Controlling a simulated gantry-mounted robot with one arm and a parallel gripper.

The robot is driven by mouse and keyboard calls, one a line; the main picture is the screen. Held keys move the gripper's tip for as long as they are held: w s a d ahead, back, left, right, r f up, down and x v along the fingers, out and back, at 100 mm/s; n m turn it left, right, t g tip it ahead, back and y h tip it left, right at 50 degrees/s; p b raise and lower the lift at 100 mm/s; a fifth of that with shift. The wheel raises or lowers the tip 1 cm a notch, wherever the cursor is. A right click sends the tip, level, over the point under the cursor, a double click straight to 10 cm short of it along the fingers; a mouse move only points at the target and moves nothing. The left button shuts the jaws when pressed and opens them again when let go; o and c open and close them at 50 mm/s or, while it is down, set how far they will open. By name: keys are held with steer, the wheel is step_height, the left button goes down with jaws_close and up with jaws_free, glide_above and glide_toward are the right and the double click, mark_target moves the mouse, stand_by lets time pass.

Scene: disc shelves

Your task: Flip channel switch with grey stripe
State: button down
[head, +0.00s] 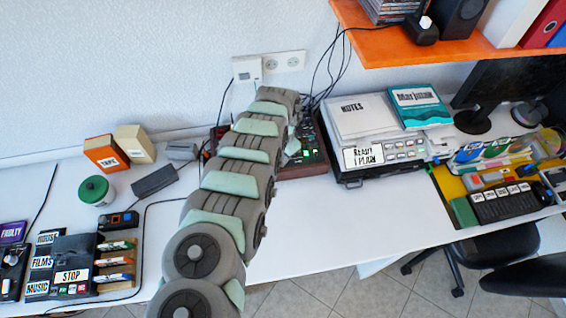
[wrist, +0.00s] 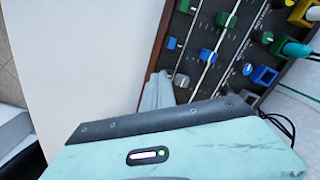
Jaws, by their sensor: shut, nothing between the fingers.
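The dark mixer panel shows in the wrist view (wrist: 205,38), with thin pale lines running between columns of coloured controls. I cannot make out for sure which switch bears the grey stripe. My gripper (wrist: 158,92) is shut and empty, its pale green fingertips at the panel's near-left edge, just left of the first grey control. Whether it touches is not clear. In the head view the panel (head: 313,150) is mostly hidden behind my arm.
Blue (wrist: 208,55) and yellow (wrist: 305,14) controls crowd the panel, with plugs and cables at its right. A black device with notes (head: 390,150) stands right of the panel. The white table (head: 330,225) is clear in front.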

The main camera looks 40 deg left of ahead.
steer(key=shift+f+b, duration=0.65)
steer(key=shift+f, duration=0.25)
stand_by(0.6)
step_height(320, 180, up, 7)
steer(key=p, duration=0.6)
stand_by(0.4)
stand_by(0.3)
